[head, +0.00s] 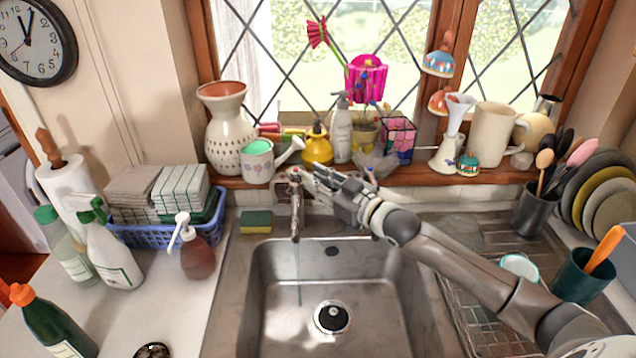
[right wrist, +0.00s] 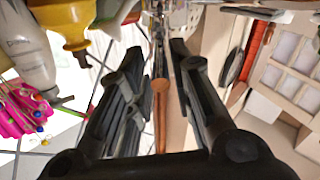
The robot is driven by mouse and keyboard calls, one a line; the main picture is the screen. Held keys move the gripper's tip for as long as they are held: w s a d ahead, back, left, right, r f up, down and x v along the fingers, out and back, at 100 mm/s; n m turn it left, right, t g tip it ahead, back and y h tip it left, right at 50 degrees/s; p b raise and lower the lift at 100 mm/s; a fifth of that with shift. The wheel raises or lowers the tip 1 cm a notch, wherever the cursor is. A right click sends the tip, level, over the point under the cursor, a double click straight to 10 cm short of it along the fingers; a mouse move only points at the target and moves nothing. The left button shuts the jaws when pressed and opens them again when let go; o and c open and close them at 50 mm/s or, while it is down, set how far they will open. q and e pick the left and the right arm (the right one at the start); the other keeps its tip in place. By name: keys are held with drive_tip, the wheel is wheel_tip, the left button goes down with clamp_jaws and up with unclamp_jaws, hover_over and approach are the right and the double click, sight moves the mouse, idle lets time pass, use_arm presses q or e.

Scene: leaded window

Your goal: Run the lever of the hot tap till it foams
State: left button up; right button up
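The metal tap (head: 296,208) stands at the back of the steel sink (head: 262,310), its spout pointing down into the basin. A thin stream of water (head: 298,268) appears to fall from it; no foam shows. A small red mark sits on the hot tap's top (head: 295,173), just left of my right gripper (head: 322,178). That gripper reaches in from the right, level with the tap's top. In the right wrist view my right gripper (right wrist: 157,48) has its fingers apart, with metal tap parts beyond and between them; contact cannot be told. My left gripper is out of view.
A sponge (head: 256,222) lies left of the tap. A soap pump bottle (head: 196,250) and spray bottle (head: 112,250) stand on the left counter. The sill behind holds a yellow bottle (head: 318,149) and watering can (head: 258,163). A wire rack (head: 478,325) is at right.

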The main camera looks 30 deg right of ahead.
drive_tip(key=shift+o, duration=0.6)
drive_tip(key=shift+s+f, duration=0.1)
drive_tip(key=shift+f, duration=0.15)
drive_tip(key=shift+s+d, duration=0.1)
drive_tip(key=shift+s, duration=0.25)
drive_tip(key=v, duration=0.6)
drive_tip(key=shift+s, duration=0.3)
drive_tip(key=shift+d+r, duration=0.1)
